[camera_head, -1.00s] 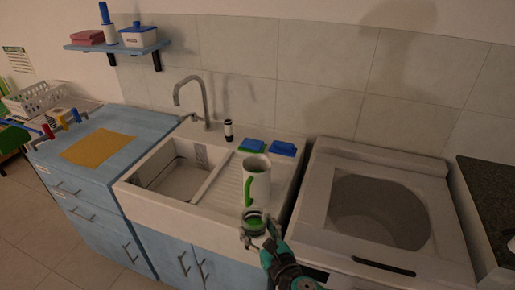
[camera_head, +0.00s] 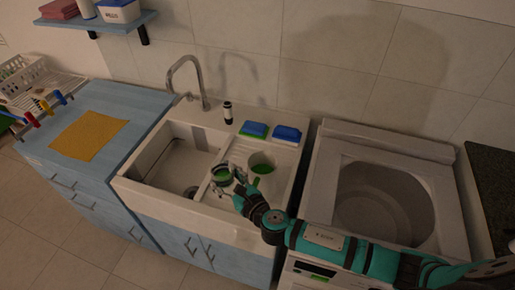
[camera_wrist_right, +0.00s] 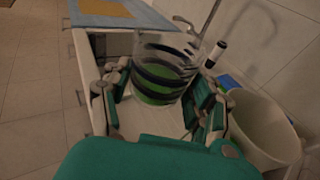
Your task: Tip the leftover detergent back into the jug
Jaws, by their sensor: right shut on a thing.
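My right gripper (camera_head: 229,184) is shut on a small clear cup (camera_head: 221,173) with dark bands and green detergent in it. The cup also shows between the fingers in the right wrist view (camera_wrist_right: 163,70) and looks roughly upright. The white jug (camera_head: 262,160) stands on the sink's drainboard, just right of the cup, with green showing inside and a green handle at its front. In the right wrist view the jug's pale wall (camera_wrist_right: 262,130) is right of the gripper. The cup is apart from the jug, over the sink's middle. My left gripper is out of view.
The sink basin (camera_head: 170,165) with a tall tap (camera_head: 203,85) is left of the cup. An open washing machine (camera_head: 330,190) is at the right.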

